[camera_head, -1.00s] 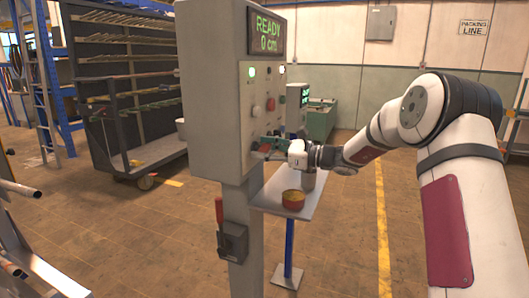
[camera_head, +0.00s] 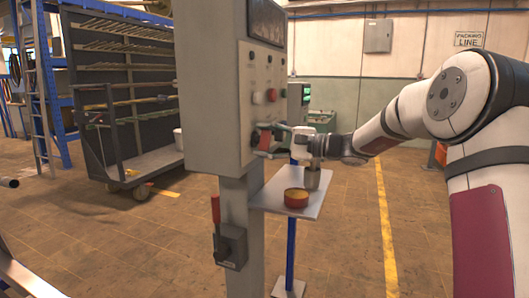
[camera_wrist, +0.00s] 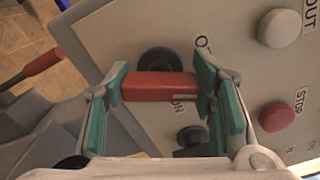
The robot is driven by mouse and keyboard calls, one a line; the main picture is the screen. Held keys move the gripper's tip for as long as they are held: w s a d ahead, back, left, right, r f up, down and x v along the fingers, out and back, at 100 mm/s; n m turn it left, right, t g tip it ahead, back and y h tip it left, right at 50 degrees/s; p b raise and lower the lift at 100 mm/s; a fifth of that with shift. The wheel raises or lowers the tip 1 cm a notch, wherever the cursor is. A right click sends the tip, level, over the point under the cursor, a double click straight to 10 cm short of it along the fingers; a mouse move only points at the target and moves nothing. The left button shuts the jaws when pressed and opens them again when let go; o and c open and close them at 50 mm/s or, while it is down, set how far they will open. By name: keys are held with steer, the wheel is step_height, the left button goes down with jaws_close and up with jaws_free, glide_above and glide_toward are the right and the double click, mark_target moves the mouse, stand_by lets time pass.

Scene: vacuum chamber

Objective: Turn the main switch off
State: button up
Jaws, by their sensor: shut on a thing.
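The main switch on the front of the grey control cabinet (camera_head: 212,90) has a red handle (camera_wrist: 158,86) on a round black base (camera_wrist: 158,61). In the wrist view its partly covered labels show "O" and "ON". My gripper (camera_wrist: 163,92) is shut on the red handle, with green-padded fingers at both ends of it. In the head view my gripper (camera_head: 272,141) reaches the panel from the right and mostly hides the switch. The cabinet's display (camera_head: 266,21) is dark, and no panel lamp is lit.
A red STOP button (camera_wrist: 276,117) and a pale button (camera_wrist: 280,28) are near my gripper. A shelf (camera_head: 272,200) below holds a red-rimmed round container (camera_head: 296,198) and a grey cup (camera_head: 312,178). A red lever (camera_head: 216,210) sits on a box on the post.

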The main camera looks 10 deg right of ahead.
steer(key=n+b, duration=0.1)
steer(key=b, duration=0.1)
steer(key=n+b, duration=0.2)
steer(key=shift+f, duration=0.3)
steer(key=shift+n+b, duration=0.8)
steer(key=shift+b, duration=0.35)
steer(key=shift+r, duration=0.15)
steer(key=o, duration=1.2)
steer(key=shift+c, duration=0.2)
steer(key=v, duration=1.2)
